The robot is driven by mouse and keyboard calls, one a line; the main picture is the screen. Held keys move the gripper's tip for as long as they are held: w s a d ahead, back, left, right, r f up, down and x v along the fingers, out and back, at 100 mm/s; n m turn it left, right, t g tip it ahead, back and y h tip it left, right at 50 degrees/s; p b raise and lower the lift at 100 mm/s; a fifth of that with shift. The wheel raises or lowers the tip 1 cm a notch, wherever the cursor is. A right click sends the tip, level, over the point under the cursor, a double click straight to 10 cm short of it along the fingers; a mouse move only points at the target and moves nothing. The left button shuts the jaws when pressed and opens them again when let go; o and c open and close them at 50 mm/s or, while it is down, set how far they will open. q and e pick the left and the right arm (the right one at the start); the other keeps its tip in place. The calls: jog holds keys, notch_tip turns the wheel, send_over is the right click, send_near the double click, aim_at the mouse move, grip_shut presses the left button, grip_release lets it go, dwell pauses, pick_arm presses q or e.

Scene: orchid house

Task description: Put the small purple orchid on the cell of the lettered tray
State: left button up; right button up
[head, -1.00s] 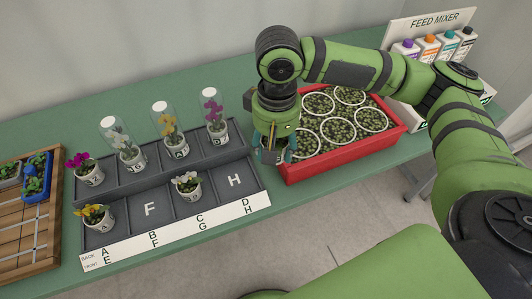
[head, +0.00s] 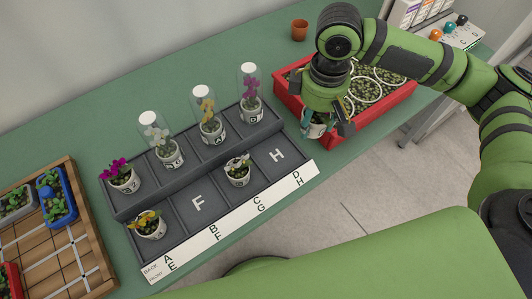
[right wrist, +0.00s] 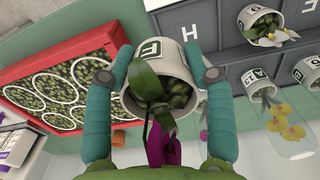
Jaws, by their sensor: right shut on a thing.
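My right gripper (head: 326,131) is shut on a white pot, which shows partly between the fingers in the head view (head: 317,130). In the right wrist view the pot (right wrist: 152,58) has a dark letter mark, green leaves and a purple bloom (right wrist: 163,148), the small purple orchid. It is held beside the red crate's near left corner, right of the lettered tray (head: 236,219). In the tray's front row, cells F (head: 198,203) and H (head: 277,155) are bare. A yellow orchid (head: 149,224) stands in E and a white orchid (head: 237,170) in G. My left gripper is not in view.
The tray's back row holds a magenta orchid (head: 121,176) and three orchids under clear domes, white (head: 167,146), yellow (head: 209,124) and purple (head: 250,100). The red crate (head: 385,118) of round pots is right of it. A terracotta pot (head: 299,30) stands behind.

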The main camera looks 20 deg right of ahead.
jog(key=d+f+n, duration=0.3)
jog(key=d+n, duration=0.1)
jog(key=n, duration=0.4)
jog(key=n+p, duration=0.2)
send_over(277, 155)
notch_tip(277, 155, down, 8)
jog(key=shift+s+d+r, duration=0.1)
jog(key=shift+r, duration=0.05)
jog(key=shift+f, duration=0.55)
notch_tip(277, 155, down, 2)
jog(key=shift+f+p, duration=0.2)
jog(key=shift+p, duration=0.15)
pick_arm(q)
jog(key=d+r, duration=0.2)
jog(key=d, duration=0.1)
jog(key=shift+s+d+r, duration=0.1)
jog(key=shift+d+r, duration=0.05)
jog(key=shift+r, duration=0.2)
pick_arm(e)
jog(key=shift+f, duration=0.45)
jog(key=shift+f, duration=0.1)
